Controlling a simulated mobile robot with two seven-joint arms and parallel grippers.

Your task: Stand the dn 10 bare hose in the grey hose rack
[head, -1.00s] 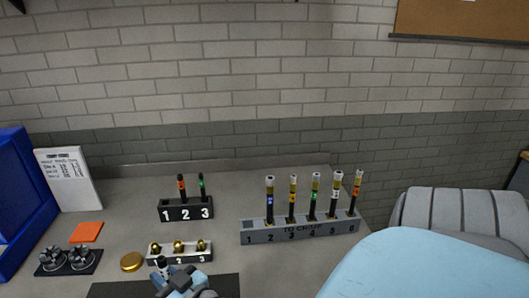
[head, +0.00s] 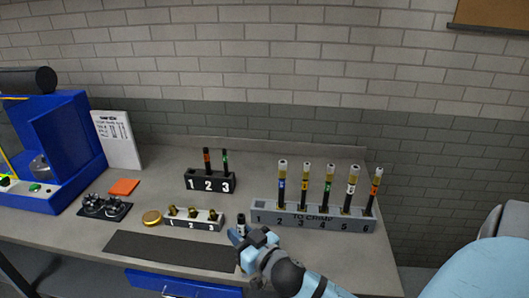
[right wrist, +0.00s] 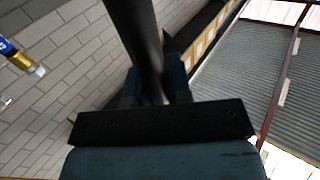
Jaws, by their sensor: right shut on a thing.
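The grey hose rack (head: 262,219) stands at the right of the bench, marked TO CRIMP. Its slot 1 at the left end looks empty; slots 2 to 6 each hold an upright hose with a metal-coloured end. My right gripper (head: 244,237) is in front of the rack's left end, shut on a short black hose (head: 241,221), whose top sticks up above the fingers. The right wrist view shows this black hose (right wrist: 140,40) large, its lower end hidden at the gripper. Its label cannot be read. My left gripper is not in view.
A black rack (head: 197,185) with two thin hoses stands behind a small holder (head: 180,223) with brass fittings. A brass disc (head: 152,217), orange pad (head: 124,187), dark mat (head: 165,250) and blue machine (head: 70,140) are further left. A hose end (right wrist: 22,60) shows in the right wrist view.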

